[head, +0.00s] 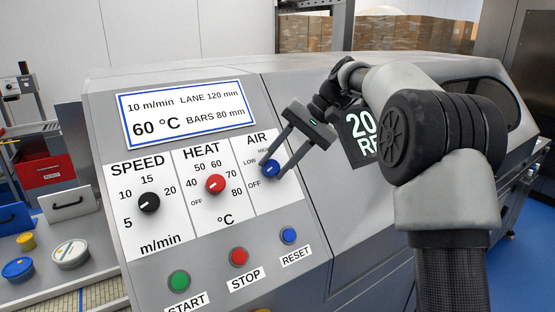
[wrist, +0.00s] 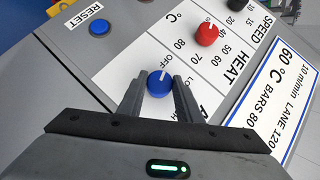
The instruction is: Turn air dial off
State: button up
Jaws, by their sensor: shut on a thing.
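The blue air dial (head: 271,168) sits on the white AIR panel, with OFF, LOW and HIGH printed around it. In the wrist view the dial (wrist: 160,84) is between the two fingers of my gripper (wrist: 158,92). My gripper (head: 274,167) is shut on the dial from the upper right in the head view. The dial's white mark points toward the OFF side in the wrist view; whether it lines up exactly is hard to tell. My fingers cover part of the AIR panel.
The red heat dial (head: 215,185) and black speed dial (head: 149,202) are to the left on the same sloped panel. Green START (head: 179,281), red STOP (head: 239,257) and blue RESET (head: 288,235) buttons sit below. A display (head: 189,113) is above.

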dwell(0.4)
jog(key=o, duration=1)
jog(key=shift+o, duration=0.2)
jog(key=v, duration=1.2)
jog(key=shift+s+a+r, duration=0.1)
